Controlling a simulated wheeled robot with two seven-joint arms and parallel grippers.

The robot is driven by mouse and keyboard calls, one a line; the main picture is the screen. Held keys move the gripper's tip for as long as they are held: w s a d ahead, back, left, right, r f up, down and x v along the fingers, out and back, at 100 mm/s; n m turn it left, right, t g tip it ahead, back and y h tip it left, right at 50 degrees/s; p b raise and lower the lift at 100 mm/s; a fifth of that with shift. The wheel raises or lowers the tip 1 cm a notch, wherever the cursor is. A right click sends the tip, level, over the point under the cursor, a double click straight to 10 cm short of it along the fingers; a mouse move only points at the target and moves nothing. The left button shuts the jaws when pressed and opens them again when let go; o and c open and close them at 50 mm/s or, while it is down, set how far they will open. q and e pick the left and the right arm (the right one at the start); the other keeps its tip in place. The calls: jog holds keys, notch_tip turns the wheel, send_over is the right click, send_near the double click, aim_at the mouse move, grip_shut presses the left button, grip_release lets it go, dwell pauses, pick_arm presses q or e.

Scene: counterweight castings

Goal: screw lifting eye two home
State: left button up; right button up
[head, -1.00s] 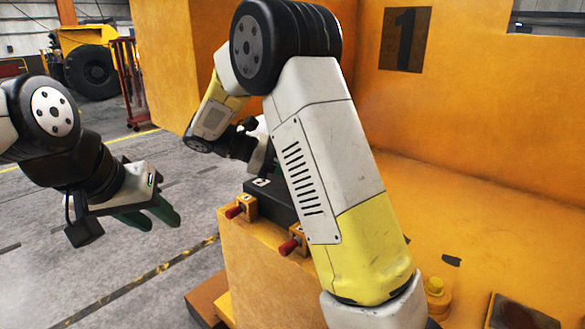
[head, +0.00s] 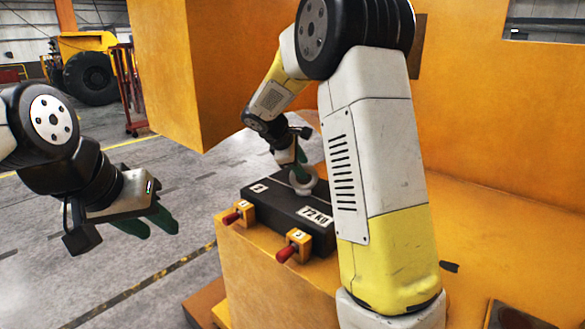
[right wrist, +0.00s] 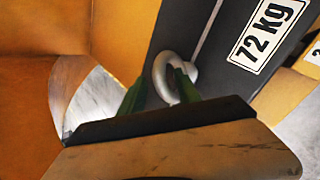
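The dark casting (head: 270,205) with a "72 KG" label lies on the orange surface. It also fills part of the right wrist view (right wrist: 210,65). A pale metal lifting eye (head: 306,184) stands upright at the casting's far side; its ring (right wrist: 160,72) shows in the right wrist view. Its thread and seat are hidden. My right gripper (head: 295,160) is at the eye, its green fingers on either side of part of the ring. I cannot tell whether they press on it. My left gripper (head: 148,225) is open and empty, out over the floor at left.
A tall orange wall (head: 490,130) rises behind. My right arm covers the middle of the head view.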

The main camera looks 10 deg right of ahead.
jog(key=shift+w+d+f, duration=0.3)
jog(key=shift+d+f, duration=0.1)
jog(key=shift+f, duration=0.15)
grip_shut()
jog(key=shift+m, duration=0.4)
jog(key=m+g+h, duration=0.1)
jog(key=m+g, duration=0.1)
jog(key=shift+w+a+m, duration=0.1)
jog(key=shift+w+m, duration=0.05)
jog(key=shift+m, duration=0.15)
jog(key=shift+r+m+g+h, duration=0.1)
jog(key=shift+m+g+h, duration=0.3)
jog(key=shift+m+g, duration=1.45)
jog(key=shift+m+t, duration=0.35)
jog(key=shift+m, duration=0.1)
